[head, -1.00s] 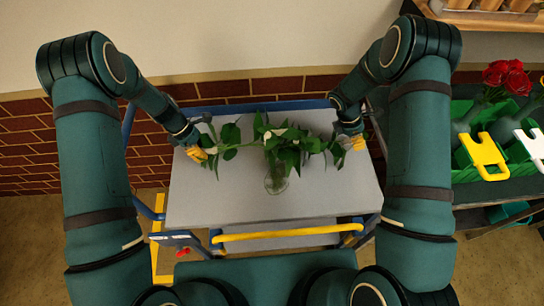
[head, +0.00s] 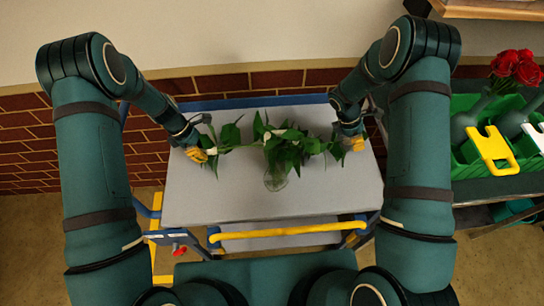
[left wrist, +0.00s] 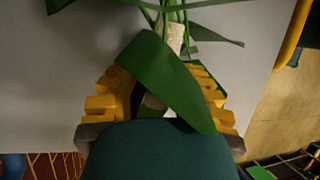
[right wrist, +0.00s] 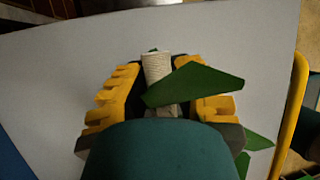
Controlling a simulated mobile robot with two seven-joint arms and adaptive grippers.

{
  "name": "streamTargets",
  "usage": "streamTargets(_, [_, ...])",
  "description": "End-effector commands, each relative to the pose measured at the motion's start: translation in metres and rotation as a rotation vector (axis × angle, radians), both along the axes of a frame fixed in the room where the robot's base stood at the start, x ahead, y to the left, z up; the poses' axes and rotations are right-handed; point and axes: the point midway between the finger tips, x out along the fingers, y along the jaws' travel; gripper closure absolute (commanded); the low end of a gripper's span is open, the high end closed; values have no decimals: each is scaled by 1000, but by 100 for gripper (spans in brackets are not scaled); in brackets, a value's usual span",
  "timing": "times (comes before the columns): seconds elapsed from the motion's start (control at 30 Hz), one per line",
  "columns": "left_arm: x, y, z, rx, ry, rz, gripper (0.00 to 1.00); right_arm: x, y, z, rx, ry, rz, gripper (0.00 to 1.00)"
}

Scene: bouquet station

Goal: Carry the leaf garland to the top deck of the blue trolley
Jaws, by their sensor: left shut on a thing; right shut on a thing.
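The leaf garland (head: 231,134) runs left to right above the grey top deck (head: 215,205) of the blue trolley. My left gripper (head: 203,154) is shut on its left end, and my right gripper (head: 354,144) on its right end. In the left wrist view, a broad green leaf (left wrist: 165,75) covers much of the grip and a pale wrapped stem shows behind it. In the right wrist view, a pale wrapped end (right wrist: 157,68) sits between the yellow fingers. I cannot tell whether the garland touches the deck.
A yellow bar (head: 285,230) crosses the trolley's near side. At right, a green crate (head: 475,165) and red roses (head: 517,68) stand on a dark surface. The deck's front is clear.

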Motion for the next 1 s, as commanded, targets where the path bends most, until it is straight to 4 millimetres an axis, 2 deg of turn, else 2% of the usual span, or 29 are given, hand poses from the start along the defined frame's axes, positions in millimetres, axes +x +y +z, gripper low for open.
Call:
streamTargets(0.3, [0,0,-18,0,0,0,100,0,0,-18,0,0,0,100])
streamTargets(0.33, [0,0,-17,0,0,0,70,0,0,-17,0,0,0,70])
streamTargets(0.37, [0,0,-16,0,0,0,59,0,0,-16,0,0,0,59])
streamTargets(0.4, [0,0,-15,0,0,0,53,0,0,-15,0,0,0,53])
streamTargets(0.77, [1,1,-11,0,-1,0,53,0,0,-15,0,0,0,53])
streamTargets(0.87, [4,5,-2,0,-4,2,53,0,0,-15,0,0,0,53])
streamTargets(1.0, [8,15,22,1,-5,1,53,0,0,-15,0,0,0,53])
